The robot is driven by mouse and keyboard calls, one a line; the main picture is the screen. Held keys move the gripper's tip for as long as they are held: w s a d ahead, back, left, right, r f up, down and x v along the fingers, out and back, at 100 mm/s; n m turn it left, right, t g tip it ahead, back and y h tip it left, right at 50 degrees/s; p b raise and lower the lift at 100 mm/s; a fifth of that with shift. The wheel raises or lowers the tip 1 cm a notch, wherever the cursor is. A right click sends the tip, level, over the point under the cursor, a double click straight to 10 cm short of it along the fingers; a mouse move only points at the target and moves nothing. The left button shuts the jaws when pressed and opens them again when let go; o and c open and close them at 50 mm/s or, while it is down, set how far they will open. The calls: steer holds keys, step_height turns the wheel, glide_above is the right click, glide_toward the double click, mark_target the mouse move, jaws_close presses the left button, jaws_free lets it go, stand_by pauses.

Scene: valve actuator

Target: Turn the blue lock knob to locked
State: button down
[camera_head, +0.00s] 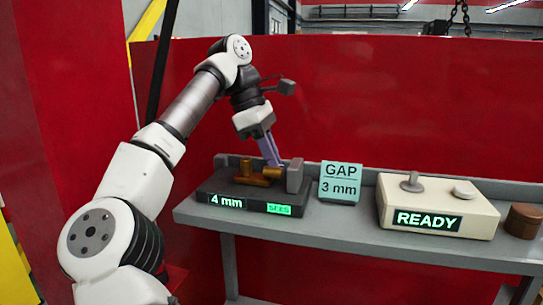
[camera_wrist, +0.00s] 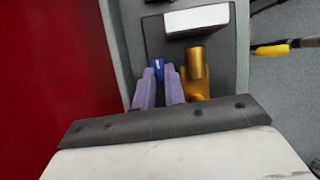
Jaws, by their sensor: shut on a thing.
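The blue lock knob (camera_wrist: 158,73) shows in the wrist view between the purple fingertips of my gripper (camera_wrist: 160,69), with a small pale mark on it. My gripper is shut on the knob. In the head view my gripper (camera_head: 275,165) reaches down to the far side of the brass valve (camera_head: 250,177), and the knob is hidden there. In the wrist view the brass valve (camera_wrist: 196,75) stands just right of the fingers. The valve sits on a dark base (camera_head: 205,186) with displays reading "4 mm" and a small green text I cannot read clearly.
A grey block (camera_head: 294,176) stands at the base's right end. A teal sign (camera_head: 340,184) reads "GAP 3 mm". A cream box (camera_head: 437,207) reads "READY", and a brown round container (camera_head: 523,220) stands right of it. The grey bench (camera_head: 300,228) has a red wall (camera_head: 400,100) behind.

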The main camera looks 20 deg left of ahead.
steer(key=shift+r, duration=0.1)
steer(key=c, duration=1.7)
jaws_free()
steer(key=shift+c, duration=0.2)
steer(key=shift+n, duration=0.3)
